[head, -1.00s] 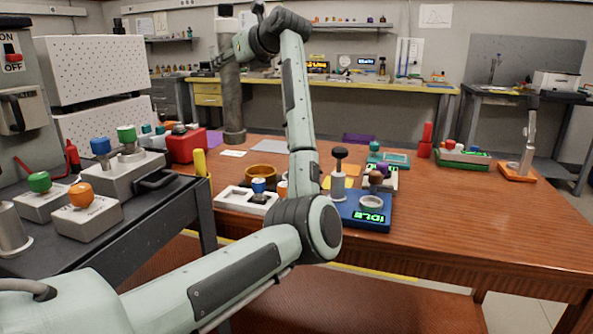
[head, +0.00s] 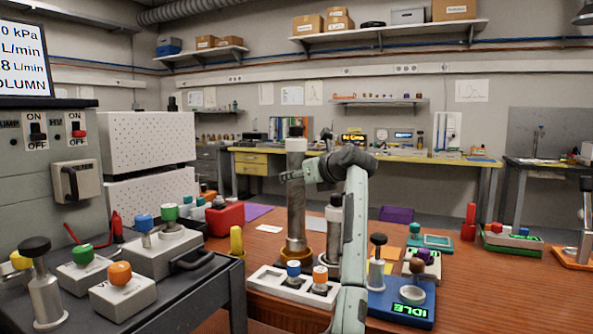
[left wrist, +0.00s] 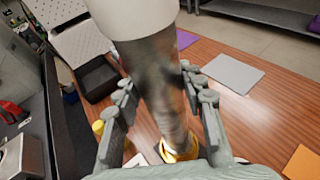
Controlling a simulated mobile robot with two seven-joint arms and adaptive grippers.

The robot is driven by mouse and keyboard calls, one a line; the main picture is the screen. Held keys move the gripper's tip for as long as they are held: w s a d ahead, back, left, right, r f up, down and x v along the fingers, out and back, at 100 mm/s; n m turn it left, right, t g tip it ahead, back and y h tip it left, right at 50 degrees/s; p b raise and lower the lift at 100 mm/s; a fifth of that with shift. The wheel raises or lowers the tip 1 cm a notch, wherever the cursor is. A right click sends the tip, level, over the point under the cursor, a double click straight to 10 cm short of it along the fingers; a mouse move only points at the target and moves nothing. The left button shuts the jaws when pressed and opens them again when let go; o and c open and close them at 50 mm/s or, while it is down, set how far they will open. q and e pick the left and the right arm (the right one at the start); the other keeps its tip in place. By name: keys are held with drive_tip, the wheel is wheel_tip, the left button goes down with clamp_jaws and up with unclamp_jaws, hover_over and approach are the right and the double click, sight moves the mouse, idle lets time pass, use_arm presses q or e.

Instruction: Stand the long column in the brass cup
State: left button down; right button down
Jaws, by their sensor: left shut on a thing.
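The long column (head: 296,210), a grey metal cylinder with a pale top band, stands upright in the head view. My left gripper (head: 291,177) is shut on its upper part. The column also fills the middle of the left wrist view (left wrist: 160,82), between the two fingers of the left gripper (left wrist: 165,112). The brass cup (head: 286,255) is around the column's lower end, on the wooden table; its shiny rim also shows in the left wrist view (left wrist: 188,152). I cannot tell whether the column rests on the cup's floor. My right gripper is not in view.
A white tray (head: 262,278) with blue and orange knobbed pieces is just in front of the cup. A dark-capped cylinder (head: 334,228) stands close on the right, partly behind my arm. A blue IDLE device (head: 385,306) is further right. A yellow marker (head: 237,241) stands left.

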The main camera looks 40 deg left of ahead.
sight(301, 189)
use_arm(q)
drive_tip(key=shift+f, duration=1.6)
drive_tip(key=c, duration=1.3)
unclamp_jaws()
drive_tip(key=shift+f, duration=0.35)
drive_tip(key=shift+c, duration=0.2)
drive_tip(key=o, duration=0.4)
drive_tip(key=shift+r, duration=0.1)
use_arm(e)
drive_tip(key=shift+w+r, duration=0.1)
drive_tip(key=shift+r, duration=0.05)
use_arm(q)
drive_tip(key=shift+r, duration=0.15)
drive_tip(key=v, duration=0.7)
drive_tip(key=shift+s+d+b, duration=0.15)
drive_tip(key=shift+d+b, duration=0.25)
drive_tip(key=shift+d, duration=0.05)
drive_tip(key=shift+v, duration=2.1)
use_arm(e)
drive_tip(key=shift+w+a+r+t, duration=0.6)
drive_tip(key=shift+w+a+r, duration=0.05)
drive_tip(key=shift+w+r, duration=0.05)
